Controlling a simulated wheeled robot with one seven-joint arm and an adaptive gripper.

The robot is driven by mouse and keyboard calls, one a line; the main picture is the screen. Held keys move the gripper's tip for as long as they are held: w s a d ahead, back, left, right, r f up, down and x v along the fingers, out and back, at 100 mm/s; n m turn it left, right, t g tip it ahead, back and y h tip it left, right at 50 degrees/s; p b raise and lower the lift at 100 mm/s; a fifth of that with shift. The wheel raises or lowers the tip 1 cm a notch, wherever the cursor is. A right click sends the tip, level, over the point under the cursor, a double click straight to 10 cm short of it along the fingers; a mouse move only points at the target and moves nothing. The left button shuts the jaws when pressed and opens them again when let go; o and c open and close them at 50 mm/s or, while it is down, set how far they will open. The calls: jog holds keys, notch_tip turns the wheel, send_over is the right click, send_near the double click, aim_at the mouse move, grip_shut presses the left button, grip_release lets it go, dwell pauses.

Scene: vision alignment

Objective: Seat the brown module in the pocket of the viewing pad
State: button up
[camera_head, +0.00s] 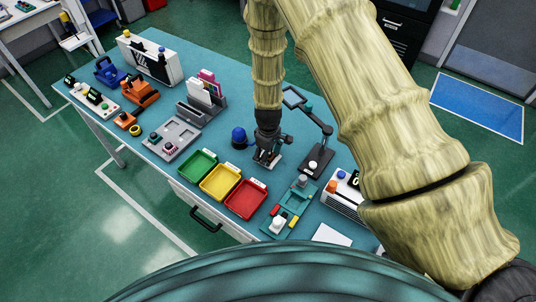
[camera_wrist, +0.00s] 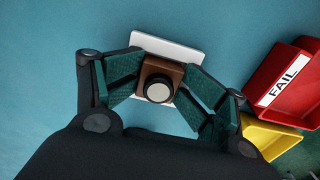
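The brown module (camera_wrist: 151,68) shows in the wrist view as a small brown block with a round dark-rimmed, pale-faced lens (camera_wrist: 158,89) on top. My gripper (camera_wrist: 162,82) has its teal fingers on both sides of the module and appears closed on it. A pale plate, apparently the viewing pad (camera_wrist: 180,50), lies under the module. Its pocket is hidden, and I cannot tell whether the module touches it or is above it. In the head view my gripper (camera_head: 268,155) points down at the table beside the magnifier stand; the module is not distinguishable there.
A magnifier stand (camera_head: 317,160) stands close right of my gripper, and a blue dome (camera_head: 239,136) close left. Green (camera_head: 198,165), yellow (camera_head: 220,181) and red (camera_head: 246,199) trays lie in front. The red FAIL tray (camera_wrist: 285,80) also shows in the wrist view.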

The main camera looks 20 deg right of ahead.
dwell(0.3)
jog(key=shift+w+r+p, duration=0.1)
jog(key=shift+r+p, duration=0.2)
jog(key=shift+r, duration=0.5)
notch_tip(320, 180, up, 12)
jog(key=b, duration=0.4)
dwell(0.3)
